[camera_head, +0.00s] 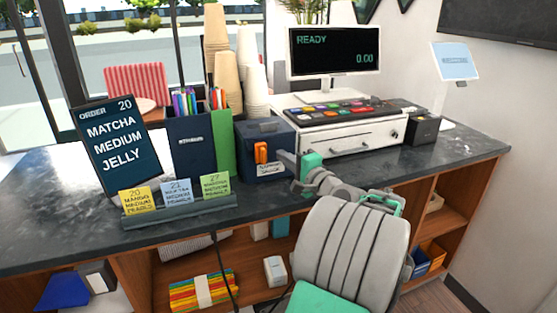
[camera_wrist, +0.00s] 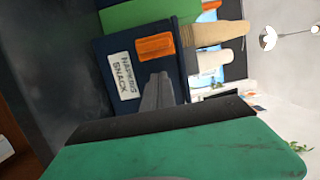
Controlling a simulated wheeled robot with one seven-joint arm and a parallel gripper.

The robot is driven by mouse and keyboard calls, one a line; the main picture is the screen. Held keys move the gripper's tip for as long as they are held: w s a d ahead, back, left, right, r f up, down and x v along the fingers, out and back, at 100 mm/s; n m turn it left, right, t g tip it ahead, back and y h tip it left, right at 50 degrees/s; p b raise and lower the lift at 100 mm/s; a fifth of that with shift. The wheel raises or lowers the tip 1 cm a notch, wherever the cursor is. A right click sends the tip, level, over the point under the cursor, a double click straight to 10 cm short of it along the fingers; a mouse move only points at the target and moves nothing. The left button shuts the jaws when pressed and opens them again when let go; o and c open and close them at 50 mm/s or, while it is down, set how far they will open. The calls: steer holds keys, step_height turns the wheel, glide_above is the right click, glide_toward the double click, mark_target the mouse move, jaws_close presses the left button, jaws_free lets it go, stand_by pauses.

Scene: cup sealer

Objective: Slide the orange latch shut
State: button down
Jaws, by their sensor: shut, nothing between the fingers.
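The orange latch (camera_head: 261,152) is on the front face of a dark blue box (camera_head: 268,136), above a white label. In the wrist view the orange latch (camera_wrist: 155,48) shows on the box front (camera_wrist: 108,68), beside the label (camera_wrist: 124,75), with the picture turned sideways. My gripper (camera_head: 281,155) is just right of the box in the head view. In the wrist view my gripper's fingers (camera_wrist: 158,80) are shut together and empty, pointing at the box front close to the latch. I cannot tell whether the fingertips touch the box.
A dark holder with pens (camera_head: 190,145) and a green panel stand left of the box. Paper cup stacks (camera_head: 228,75) rise behind. The cash register (camera_head: 345,125) stands to the right. A card rack (camera_head: 180,212) lies at the counter's front edge.

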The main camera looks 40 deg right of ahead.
steer(key=s+a, duration=0.1)
steer(key=s, duration=0.9)
steer(key=shift+s+b, duration=0.15)
steer(key=shift+b, duration=0.3)
